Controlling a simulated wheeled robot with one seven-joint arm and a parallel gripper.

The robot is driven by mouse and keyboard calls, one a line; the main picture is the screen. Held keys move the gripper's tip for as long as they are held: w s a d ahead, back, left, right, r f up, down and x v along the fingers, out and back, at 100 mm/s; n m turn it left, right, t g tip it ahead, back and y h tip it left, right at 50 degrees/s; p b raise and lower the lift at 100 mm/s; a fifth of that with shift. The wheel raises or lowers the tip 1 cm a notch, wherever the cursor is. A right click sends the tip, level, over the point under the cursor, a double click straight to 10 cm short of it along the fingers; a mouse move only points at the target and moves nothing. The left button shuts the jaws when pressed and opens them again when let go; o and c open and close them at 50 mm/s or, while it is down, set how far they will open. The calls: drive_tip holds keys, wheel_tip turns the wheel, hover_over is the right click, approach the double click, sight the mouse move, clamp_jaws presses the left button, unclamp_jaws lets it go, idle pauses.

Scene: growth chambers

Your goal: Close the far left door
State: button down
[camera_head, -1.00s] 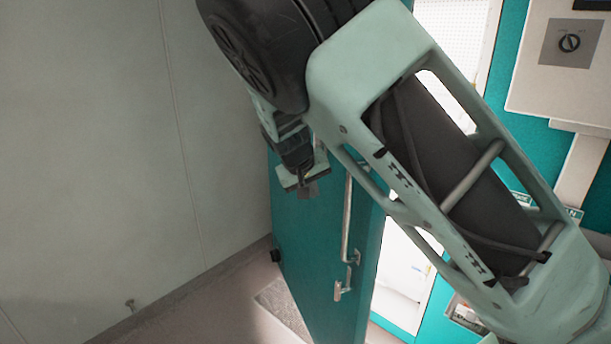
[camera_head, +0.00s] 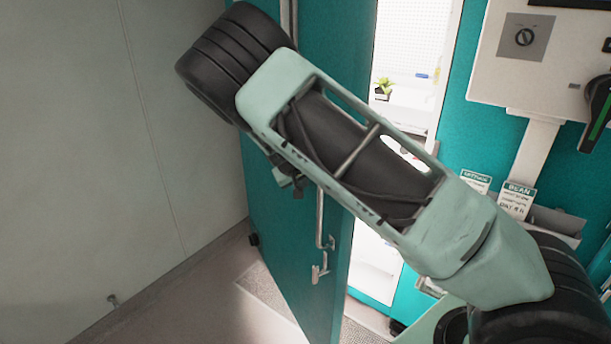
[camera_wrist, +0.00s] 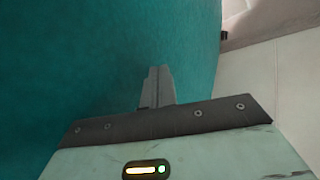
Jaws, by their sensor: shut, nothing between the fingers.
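The teal door (camera_head: 290,255) stands open at an angle, between a pale wall and a bright opening. It is the leftmost door in view. A long vertical metal bar handle (camera_head: 320,218) and a small latch (camera_head: 320,268) are on its face. My arm crosses in front of the door and hides its middle. In the head view my gripper is mostly hidden behind the arm. In the wrist view my gripper (camera_wrist: 158,85) is shut and empty, its fingers in front of the teal door surface (camera_wrist: 100,60). I cannot tell whether they touch it.
The pale wall (camera_head: 70,150) rises left of the door. A chamber with a plant (camera_head: 383,87) shows through the opening. A control panel (camera_head: 525,37) and label cards (camera_head: 516,199) are at the right.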

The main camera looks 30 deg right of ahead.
drive_tip(key=shift+d, duration=0.45)
drive_tip(key=shift+d, duration=0.1)
